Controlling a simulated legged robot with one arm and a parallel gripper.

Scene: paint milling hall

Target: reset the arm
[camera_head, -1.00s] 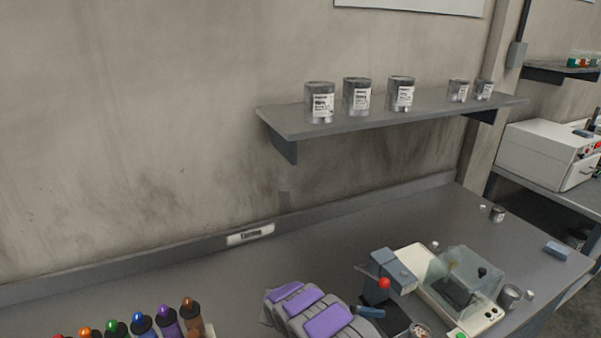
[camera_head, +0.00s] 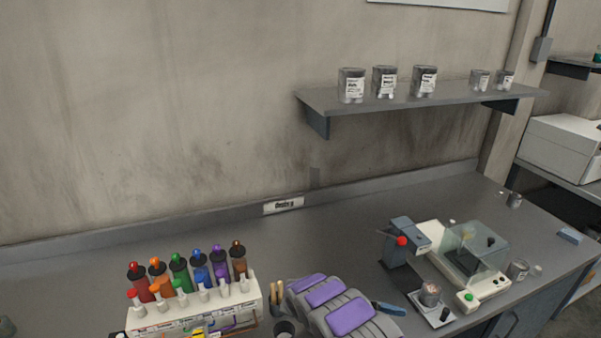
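A grey, segmented body with purple panels (camera_head: 350,315), which looks like part of my own arm, rises at the bottom middle over the workbench (camera_head: 400,213). A thin blue piece (camera_head: 388,308) shows at its right side. I cannot tell whether it belongs to the arm or is a separate thing. I make out no fingertips, so the gripper's opening is hidden. The arm's lower part runs off the bottom edge.
A white rack of several coloured bottles (camera_head: 192,311) stands left of the arm, with a cup of sticks (camera_head: 278,296) close beside it. A bench machine (camera_head: 468,265) and a small scale with a jar (camera_head: 430,295) are at right. Several cans stand on the wall shelf (camera_head: 415,103).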

